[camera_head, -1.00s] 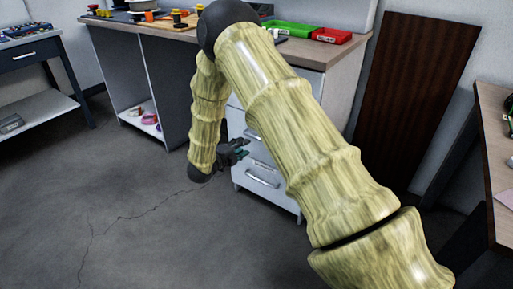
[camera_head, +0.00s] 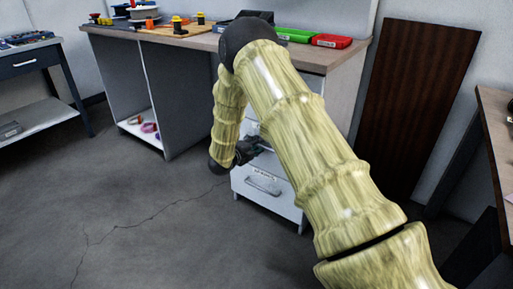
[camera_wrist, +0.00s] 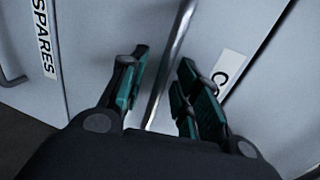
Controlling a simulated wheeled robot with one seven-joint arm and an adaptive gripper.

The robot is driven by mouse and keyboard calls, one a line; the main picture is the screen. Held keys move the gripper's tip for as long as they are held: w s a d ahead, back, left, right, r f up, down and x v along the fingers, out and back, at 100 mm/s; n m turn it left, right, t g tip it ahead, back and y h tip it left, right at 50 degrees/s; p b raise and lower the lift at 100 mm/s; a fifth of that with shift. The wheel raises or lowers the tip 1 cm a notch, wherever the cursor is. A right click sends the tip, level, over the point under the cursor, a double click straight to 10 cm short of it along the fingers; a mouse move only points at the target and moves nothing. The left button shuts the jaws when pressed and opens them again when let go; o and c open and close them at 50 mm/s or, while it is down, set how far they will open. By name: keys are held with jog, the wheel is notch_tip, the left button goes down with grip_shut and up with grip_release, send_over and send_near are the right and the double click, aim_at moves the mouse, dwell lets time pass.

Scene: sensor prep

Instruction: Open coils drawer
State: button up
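A drawer front with a label starting with "C" (camera_wrist: 223,72) fills the middle of the wrist view; my finger hides the rest of the label. Its metal bar handle (camera_wrist: 172,58) runs between my gripper's (camera_wrist: 160,90) two fingers, which are apart on either side of it. I cannot tell if either finger touches the bar. In the head view my gripper (camera_head: 252,149) is at the front of the white drawer unit (camera_head: 293,211), above the lowest visible handle (camera_head: 263,185). My arm hides much of the upper drawers. The drawer looks closed.
The neighbouring drawer is labelled SPARES (camera_wrist: 44,38). A worktop (camera_head: 315,57) with green (camera_head: 295,35) and red (camera_head: 332,41) trays lies above the drawers. A dark brown panel (camera_head: 415,100) leans at right, with a table edge beyond it. The floor (camera_head: 130,215) at left is clear.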

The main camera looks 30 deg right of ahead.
jog(key=shift+d, duration=0.15)
grip_shut()
